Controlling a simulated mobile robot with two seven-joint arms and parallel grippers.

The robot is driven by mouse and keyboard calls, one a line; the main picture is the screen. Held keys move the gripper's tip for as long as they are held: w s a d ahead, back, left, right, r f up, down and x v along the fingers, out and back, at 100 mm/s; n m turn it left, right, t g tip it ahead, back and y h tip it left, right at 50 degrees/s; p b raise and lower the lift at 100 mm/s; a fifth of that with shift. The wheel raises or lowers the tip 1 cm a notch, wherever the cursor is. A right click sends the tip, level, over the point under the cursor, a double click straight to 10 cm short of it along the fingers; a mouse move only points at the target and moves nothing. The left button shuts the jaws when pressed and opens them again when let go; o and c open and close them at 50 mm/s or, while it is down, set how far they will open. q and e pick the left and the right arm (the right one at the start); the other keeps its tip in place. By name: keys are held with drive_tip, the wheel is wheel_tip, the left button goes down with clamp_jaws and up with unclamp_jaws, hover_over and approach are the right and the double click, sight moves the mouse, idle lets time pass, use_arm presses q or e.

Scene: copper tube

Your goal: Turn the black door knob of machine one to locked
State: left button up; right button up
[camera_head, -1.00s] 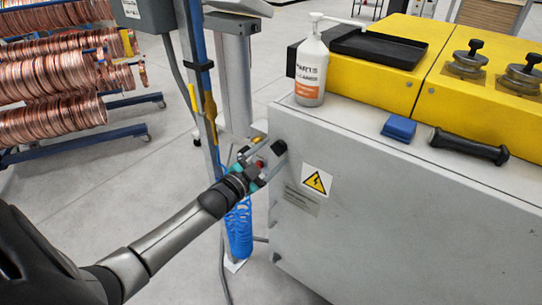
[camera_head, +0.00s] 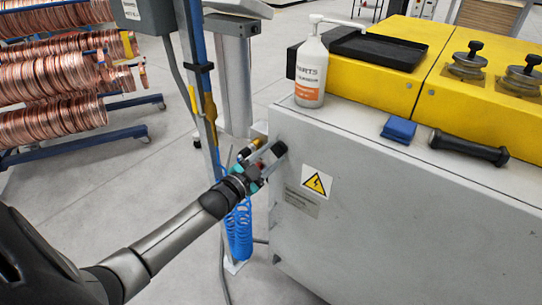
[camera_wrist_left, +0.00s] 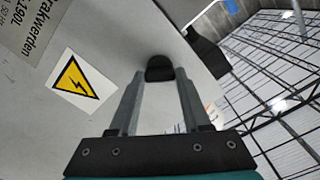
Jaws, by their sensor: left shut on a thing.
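The black door knob (camera_head: 279,148) sits on the grey side wall of the machine (camera_head: 400,225), near its upper left corner. My left gripper (camera_head: 270,156) reaches it from the lower left. In the left wrist view the knob (camera_wrist_left: 160,68) sits between the tips of my two fingers (camera_wrist_left: 160,84), and the gripper is shut on it. The fingers hide parts of the knob's sides, and I cannot read any lock marking. My right gripper is not in view.
A yellow warning sign (camera_head: 316,183) is on the wall right of the knob. A post (camera_head: 205,110) with hoses and a blue coiled hose (camera_head: 239,230) stand close to my left wrist. A white bottle (camera_head: 311,75), a blue cloth (camera_head: 399,129) and a black-handled tool (camera_head: 469,147) are on the machine top.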

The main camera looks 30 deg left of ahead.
use_arm(q)
drive_tip(key=shift+n, duration=0.3)
clamp_jaws()
drive_tip(key=n+p, duration=0.1)
drive_tip(key=n, duration=0.1)
drive_tip(key=shift+n, duration=0.3)
drive_tip(key=shift+n+p, duration=0.8)
drive_tip(key=shift+n, duration=1.3)
drive_tip(key=o, duration=1.2)
unclamp_jaws()
drive_tip(key=s+a+p, duration=0.1)
drive_tip(key=s+p, duration=0.1)
drive_tip(key=s, duration=1.3)
